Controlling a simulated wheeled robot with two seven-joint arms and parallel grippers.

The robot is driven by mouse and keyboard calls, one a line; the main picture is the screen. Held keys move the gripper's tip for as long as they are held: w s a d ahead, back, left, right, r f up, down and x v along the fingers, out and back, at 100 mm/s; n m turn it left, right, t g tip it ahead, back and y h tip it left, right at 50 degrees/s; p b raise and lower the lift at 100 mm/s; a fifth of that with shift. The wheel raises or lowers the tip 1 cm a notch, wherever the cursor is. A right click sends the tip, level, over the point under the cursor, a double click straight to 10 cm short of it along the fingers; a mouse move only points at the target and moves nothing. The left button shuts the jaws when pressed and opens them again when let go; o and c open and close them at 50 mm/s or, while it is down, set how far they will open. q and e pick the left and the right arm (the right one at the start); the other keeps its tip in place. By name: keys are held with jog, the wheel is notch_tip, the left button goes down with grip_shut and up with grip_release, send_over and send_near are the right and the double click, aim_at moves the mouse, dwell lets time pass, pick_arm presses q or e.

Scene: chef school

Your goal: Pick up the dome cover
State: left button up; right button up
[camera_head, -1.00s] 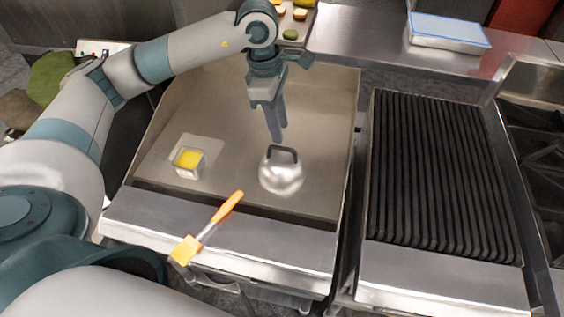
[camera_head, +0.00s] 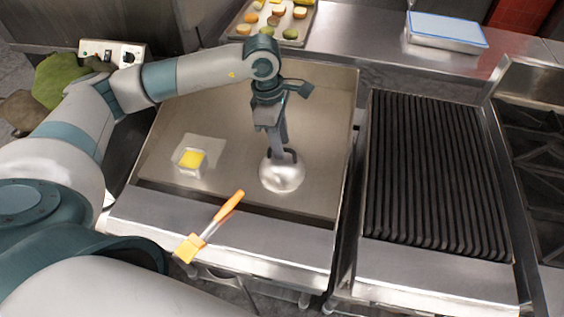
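The dome cover (camera_head: 283,178) is a small shiny metal dome with a dark handle on top. It sits upright on the flat griddle plate (camera_head: 225,110), right of its middle and near its front. My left gripper (camera_head: 277,156) points down from above, with its fingertips at the dome's handle and overlapping its middle part. The fingers line up in this view, so I cannot tell whether they are closed on the handle. My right gripper is not in view.
A small square container with yellow contents (camera_head: 190,160) stands left on the griddle. An orange-handled brush (camera_head: 212,226) lies on the front ledge. A ribbed grill (camera_head: 432,180) is at right. A food tray (camera_head: 270,22) and a blue-topped box (camera_head: 447,31) are behind.

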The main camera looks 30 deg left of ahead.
pick_arm(q)
grip_shut()
dwell(1.3)
